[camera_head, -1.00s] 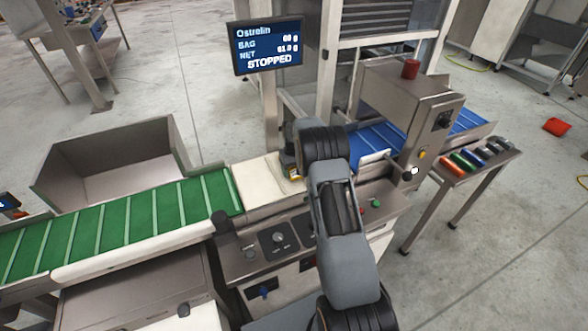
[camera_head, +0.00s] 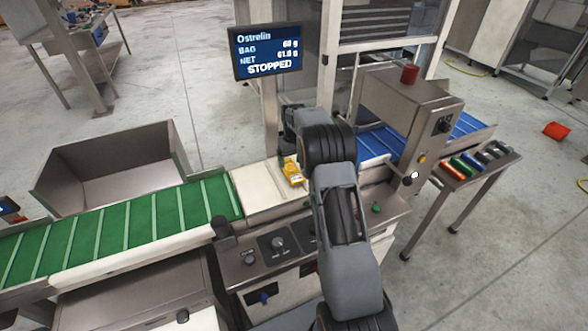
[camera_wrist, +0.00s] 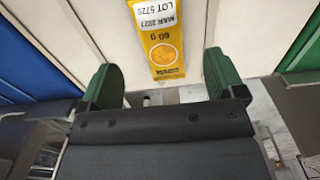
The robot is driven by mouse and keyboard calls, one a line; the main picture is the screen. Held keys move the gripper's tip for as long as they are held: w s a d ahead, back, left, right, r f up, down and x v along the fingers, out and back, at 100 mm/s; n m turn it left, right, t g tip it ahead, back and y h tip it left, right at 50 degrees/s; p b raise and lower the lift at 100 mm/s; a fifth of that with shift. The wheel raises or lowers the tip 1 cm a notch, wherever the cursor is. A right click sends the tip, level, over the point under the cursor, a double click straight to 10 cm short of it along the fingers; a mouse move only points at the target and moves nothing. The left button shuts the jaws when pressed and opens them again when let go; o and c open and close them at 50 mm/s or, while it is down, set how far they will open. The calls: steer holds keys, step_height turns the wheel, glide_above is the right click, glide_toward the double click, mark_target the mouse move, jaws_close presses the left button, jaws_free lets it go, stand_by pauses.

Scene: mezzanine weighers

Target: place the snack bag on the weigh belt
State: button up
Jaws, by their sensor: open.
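The snack bag (camera_head: 293,172) is yellow and lies flat on the white weigh belt (camera_head: 256,190), near its right part. In the head view my gripper (camera_head: 287,157) is just behind the bag, partly hidden by my own wrist.
A green belt (camera_head: 130,220) adjoins on the left, a blue belt (camera_head: 372,147) on the right, leading into a steel housing (camera_head: 402,105). The display (camera_head: 267,52) reads STOPPED. A steel bin (camera_head: 110,165) stands behind the green belt. A side table (camera_head: 486,170) holds several coloured packs.

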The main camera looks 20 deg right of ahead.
mark_target(293, 172)
steer(key=s+a+r+t, duration=0.1)
steer(key=s+a+r, duration=0.3)
steer(key=s+r, duration=0.25)
steer(key=s+a+r+t, duration=0.1)
steer(key=s+a+r, duration=0.35)
steer(key=r, duration=0.35)
steer(key=s+a+f, duration=0.1)
steer(key=s+a, duration=0.1)
steer(key=s, duration=0.8)
steer(key=s+a+t, duration=0.1)
steer(key=s+a, duration=0.2)
steer(key=s, duration=0.7)
steer(key=shift+f, duration=0.35)
steer(key=shift+s, duration=0.1)
